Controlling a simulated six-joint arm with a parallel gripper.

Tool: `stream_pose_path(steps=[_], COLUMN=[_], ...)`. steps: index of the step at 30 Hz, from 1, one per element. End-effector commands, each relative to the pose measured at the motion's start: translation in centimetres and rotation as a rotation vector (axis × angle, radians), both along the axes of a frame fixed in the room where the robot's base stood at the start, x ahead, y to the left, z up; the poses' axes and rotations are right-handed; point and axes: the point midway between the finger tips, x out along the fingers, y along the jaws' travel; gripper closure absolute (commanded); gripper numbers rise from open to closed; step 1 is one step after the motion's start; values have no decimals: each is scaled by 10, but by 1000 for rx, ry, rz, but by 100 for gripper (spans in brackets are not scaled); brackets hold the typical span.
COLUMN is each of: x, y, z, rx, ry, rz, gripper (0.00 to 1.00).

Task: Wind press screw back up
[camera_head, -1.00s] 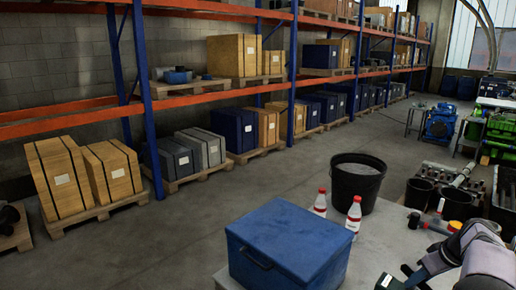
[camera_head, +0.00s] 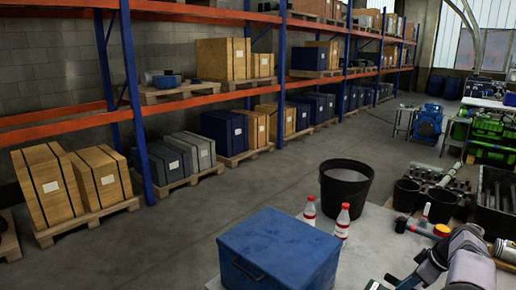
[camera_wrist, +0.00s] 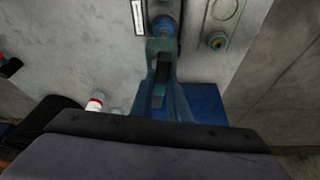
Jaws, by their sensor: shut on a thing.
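In the wrist view a blue-teal press frame (camera_wrist: 178,98) stands against a pale grey surface, with a round blue fitting (camera_wrist: 163,27) at its top and a dark upright piece in its middle. I cannot tell clearly which part is the press screw. My gripper (camera_wrist: 160,132) fills the bottom of the wrist view as a broad dark body in front of the press. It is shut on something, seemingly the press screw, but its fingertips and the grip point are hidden. In the head view my arm shows at the lower right; the press is not clearly visible there.
A blue metal box (camera_head: 280,250) and two red-capped bottles (camera_head: 342,221) (camera_head: 310,210) stand on the grey bench (camera_head: 385,232). A black bucket (camera_head: 345,187) stands behind them. Loaded shelves stand at left.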

Motion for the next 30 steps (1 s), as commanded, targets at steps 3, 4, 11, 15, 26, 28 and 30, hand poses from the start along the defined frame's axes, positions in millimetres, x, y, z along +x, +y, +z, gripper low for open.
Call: stream_pose_path(steps=[3,4,11,15,26,28,30], x=[0,0,0,0,0,0,0], y=[0,0,-1,0,0,0,0], z=[2,1,0,0,0,0,1], rx=[1,0,0,-1,0,0,-1], ry=[-1,-1,-2,-2,-1,-1,-2], rz=[33,37,42,38,9,9,9], gripper=[100,100,100,100,100,100,100])
